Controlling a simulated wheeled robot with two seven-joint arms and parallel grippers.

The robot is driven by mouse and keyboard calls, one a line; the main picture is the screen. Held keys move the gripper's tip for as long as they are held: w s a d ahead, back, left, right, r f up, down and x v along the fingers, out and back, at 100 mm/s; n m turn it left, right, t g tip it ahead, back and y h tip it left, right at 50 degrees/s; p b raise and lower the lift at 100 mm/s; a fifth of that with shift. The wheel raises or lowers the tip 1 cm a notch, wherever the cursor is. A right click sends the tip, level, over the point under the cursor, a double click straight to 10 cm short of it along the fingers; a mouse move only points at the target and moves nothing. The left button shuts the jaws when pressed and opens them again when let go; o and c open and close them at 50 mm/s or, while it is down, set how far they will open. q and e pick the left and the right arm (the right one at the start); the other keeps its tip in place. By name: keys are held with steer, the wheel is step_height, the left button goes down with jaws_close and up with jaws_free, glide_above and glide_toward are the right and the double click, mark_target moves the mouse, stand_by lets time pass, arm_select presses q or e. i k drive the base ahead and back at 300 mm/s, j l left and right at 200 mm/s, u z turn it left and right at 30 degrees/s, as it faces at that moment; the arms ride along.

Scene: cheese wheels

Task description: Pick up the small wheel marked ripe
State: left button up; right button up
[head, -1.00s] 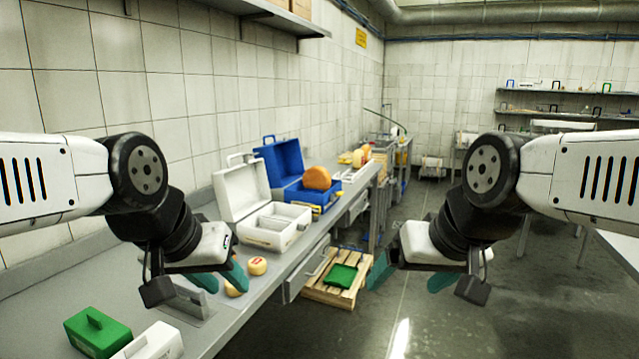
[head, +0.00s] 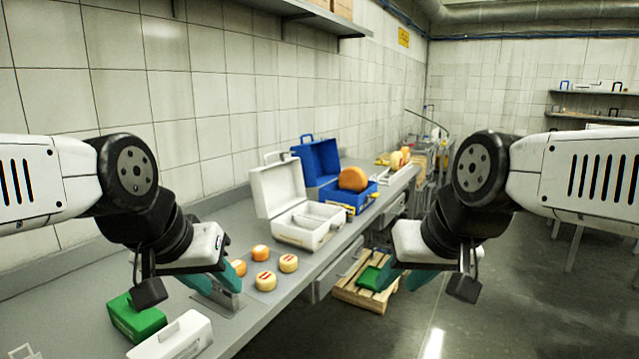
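Several small cheese wheels sit on the grey counter. Two show red marks on top: one at the right (head: 288,262) and one nearer me (head: 266,281). An orange wheel (head: 260,253) stands behind them, and another (head: 238,267) is partly hidden by my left gripper. The marks are too small to read, so I cannot tell which wheel says ripe. My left gripper (head: 213,281) is open and empty, its teal fingers apart, left of the wheels in the picture. My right gripper (head: 403,279) is open and empty, in front of the pallet in the picture.
A white open case (head: 305,232) and a blue open case (head: 340,197) with a large orange cheese (head: 353,179) stand further along the counter. A green box (head: 138,318), a white box (head: 178,340) and a grey metal holder (head: 228,303) are near. A wooden pallet (head: 350,291) lies on the floor.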

mark_target(354, 178)
steer(key=i+l+u, duration=0.15)
steer(key=u, duration=0.2)
steer(key=i+l+u, duration=0.1)
steer(key=u, duration=0.25)
steer(key=i+l+u, duration=0.1)
steer(key=l+u, duration=0.25)
steer(key=i+l+u, duration=0.25)
steer(key=l, duration=0.5)
steer(key=l+u, duration=0.25)
steer(key=l, duration=0.5)
steer(key=i+l+u, duration=0.1)
steer(key=l+u, duration=0.15)
steer(key=l, duration=1.75)
steer(key=i+l, duration=0.1)
steer(key=l, duration=1.15)
